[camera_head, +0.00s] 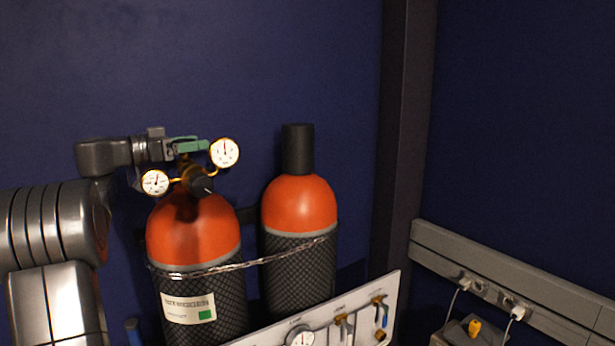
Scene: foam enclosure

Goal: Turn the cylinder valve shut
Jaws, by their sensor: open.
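The left cylinder (190,238) has an orange top and a dark mesh-covered body with a white label. A brass valve and regulator assembly (188,169) stands on its top, with two round white gauges and a black knob (202,185). My gripper (178,146) comes in from the left at the top of the valve, just above and behind the gauges. It is open. A green part (187,144) shows at its end; I cannot tell whether it is the valve's handle or part of the fingers. Contact with the valve cannot be made out.
A second orange-topped cylinder (299,205) with a black cap stands to the right. A chain (262,261) runs across both. A white panel (362,312) with a gauge and small valves stands in front at lower right. A grey socket rail (540,276) runs along the right wall.

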